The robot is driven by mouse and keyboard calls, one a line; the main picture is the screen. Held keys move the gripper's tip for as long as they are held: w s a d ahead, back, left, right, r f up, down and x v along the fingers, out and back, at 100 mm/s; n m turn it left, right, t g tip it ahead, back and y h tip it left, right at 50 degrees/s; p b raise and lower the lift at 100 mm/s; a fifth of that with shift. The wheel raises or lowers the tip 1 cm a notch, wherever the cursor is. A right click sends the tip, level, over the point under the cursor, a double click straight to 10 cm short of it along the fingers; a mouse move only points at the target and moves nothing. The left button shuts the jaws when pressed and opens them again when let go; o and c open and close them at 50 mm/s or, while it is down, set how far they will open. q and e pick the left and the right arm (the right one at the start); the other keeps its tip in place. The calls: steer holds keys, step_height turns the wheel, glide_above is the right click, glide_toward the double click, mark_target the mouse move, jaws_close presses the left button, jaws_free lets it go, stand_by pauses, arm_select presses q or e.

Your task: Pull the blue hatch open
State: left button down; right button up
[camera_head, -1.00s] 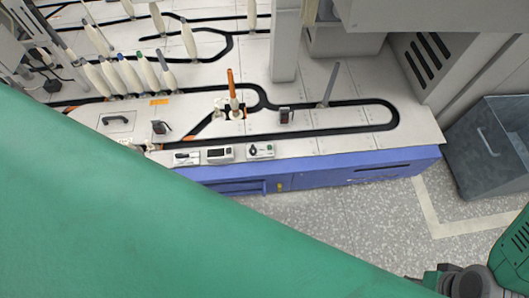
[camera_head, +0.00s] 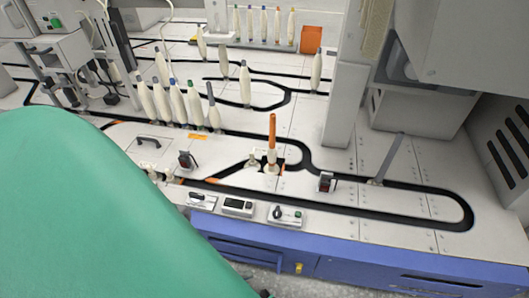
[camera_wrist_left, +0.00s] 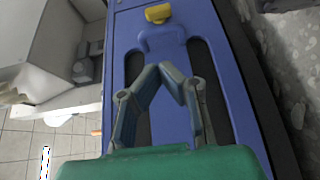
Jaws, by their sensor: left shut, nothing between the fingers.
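The blue front of the machine (camera_head: 385,273) runs along the lower right in the head view. At its left end is a recessed blue section, the hatch (camera_head: 240,252), with a small yellow latch (camera_head: 298,268) to its right. My green left arm covers the area left of it. In the left wrist view, blue panelling (camera_wrist_left: 165,42) with dark slots on both sides lies ahead, and a yellow piece (camera_wrist_left: 158,13) is at its top. My left gripper (camera_wrist_left: 170,68) is shut and empty in front of this blue surface; contact cannot be told. My right gripper is not in view.
The white machine top carries black tracks, several pale bobbins (camera_head: 178,102), an orange-tipped bobbin (camera_head: 272,145) and small control boxes (camera_head: 238,207) along its front edge. A grey column (camera_head: 345,95) stands at the right. Speckled floor (camera_wrist_left: 295,75) shows beside the blue front.

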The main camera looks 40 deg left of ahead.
arm_select(q)
glide_toward(286, 260)
steer(key=x, duration=0.5)
steer(key=shift+s+f, duration=0.1)
steer(key=shift+f, duration=0.1)
steer(key=shift+w+d, duration=0.3)
steer(key=shift+w, duration=0.1)
steer(key=shift+a, duration=0.1)
steer(key=shift+w+a, duration=0.1)
